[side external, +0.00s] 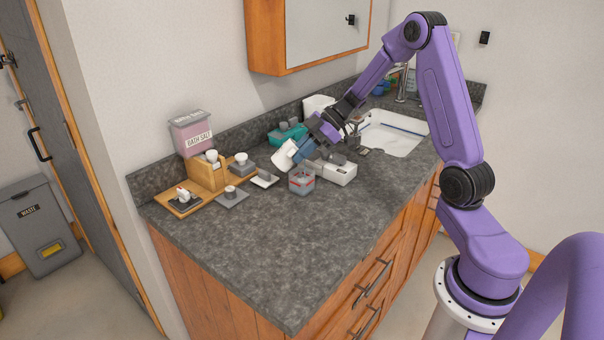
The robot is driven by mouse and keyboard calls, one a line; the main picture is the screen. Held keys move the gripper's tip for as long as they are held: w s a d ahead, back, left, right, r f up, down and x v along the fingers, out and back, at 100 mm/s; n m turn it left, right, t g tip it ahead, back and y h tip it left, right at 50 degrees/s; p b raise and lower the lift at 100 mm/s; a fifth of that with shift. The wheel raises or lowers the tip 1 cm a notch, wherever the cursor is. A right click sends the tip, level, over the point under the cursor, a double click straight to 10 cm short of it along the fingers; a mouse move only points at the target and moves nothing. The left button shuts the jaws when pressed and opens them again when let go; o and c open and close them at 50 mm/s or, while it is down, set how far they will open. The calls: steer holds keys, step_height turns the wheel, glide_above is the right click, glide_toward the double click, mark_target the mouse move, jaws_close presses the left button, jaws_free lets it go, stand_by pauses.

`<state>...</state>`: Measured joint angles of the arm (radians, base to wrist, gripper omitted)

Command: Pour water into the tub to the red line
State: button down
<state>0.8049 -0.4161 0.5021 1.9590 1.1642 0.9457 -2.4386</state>
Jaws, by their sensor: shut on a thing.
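A small clear tub (301,183) with a red line around it stands upright on the grey counter (290,245). Its inside looks greyish, and I cannot tell the water level. My gripper (304,148) is above and just behind the tub, shut on a white container (284,155). The container is tilted and sits up and to the left of the tub, apart from it. Its mouth and any stream of water are too small to make out. The fingers partly hide it.
A wooden stand (207,174) and several small grey-and-white items are left of the tub; a pink bath salt box (192,134) is behind. A white-and-grey device (338,172) is close on the right. A sink (395,138) lies farther right. The front counter is clear.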

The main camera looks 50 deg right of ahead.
mark_target(278, 165)
stand_by(0.4)
steer(key=shift+w+a+r+g+h, duration=0.15)
steer(key=shift+a+r+g+h, duration=0.1)
steer(key=shift+r+h, duration=0.2)
steer(key=shift+w+a+r+g+h, duration=0.15)
steer(key=shift+r+g+h, duration=0.15)
steer(key=shift+h, duration=0.15)
steer(key=shift+w+a+f+h, duration=0.15)
steer(key=shift+w+a+h, duration=0.15)
steer(key=shift+a, duration=0.1)
steer(key=shift+f+g, duration=0.1)
steer(key=shift+g, duration=0.25)
steer(key=shift+w+a+g+h, duration=0.55)
steer(key=shift+a+h, duration=0.3)
steer(key=shift+h, duration=0.15)
steer(key=f, duration=0.1)
steer(key=a+f+h, duration=0.1)
steer(key=w+f+g, duration=0.1)
steer(key=shift+a+h, duration=0.3)
steer(key=shift+w+a+f+g+h, duration=0.25)
steer(key=shift+a+f+g+h, duration=0.1)
steer(key=shift+f+h, duration=0.1)
steer(key=shift+w+a+f+g+h, duration=0.25)
steer(key=shift+a+f+g+h, duration=0.05)
steer(key=shift+f+h, duration=0.15)
steer(key=shift+r, duration=0.15)
